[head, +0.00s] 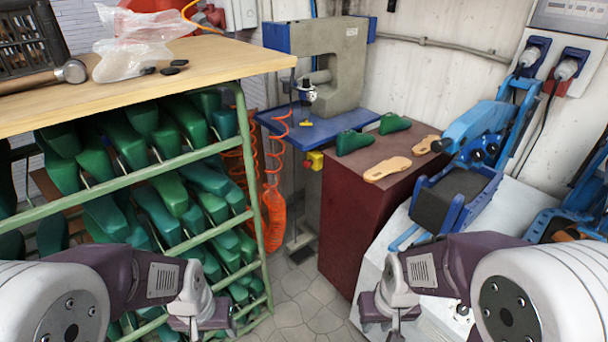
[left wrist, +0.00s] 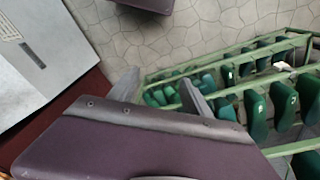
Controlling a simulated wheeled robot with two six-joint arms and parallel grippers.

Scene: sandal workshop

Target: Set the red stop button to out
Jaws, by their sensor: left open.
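A small yellow box (head: 316,160) is fixed below the front of the blue machine table, and the red stop button (head: 307,163) shows on its left side. It is too small to tell whether the button is pressed in or out. My left gripper (head: 200,325) is low in front of the green rack, far from the button. In the left wrist view its two fingers (left wrist: 158,92) stand apart with nothing between them. My right gripper (head: 388,318) hangs low at the right, in front of the dark red cabinet, and its fingers cannot be made out.
A green rack (head: 165,163) full of green shoe lasts stands at the left under a wooden bench top (head: 200,58). An orange coiled hose (head: 273,200) hangs beside the button. A dark red cabinet (head: 345,215) carries lasts and soles. The floor (head: 300,290) between is clear.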

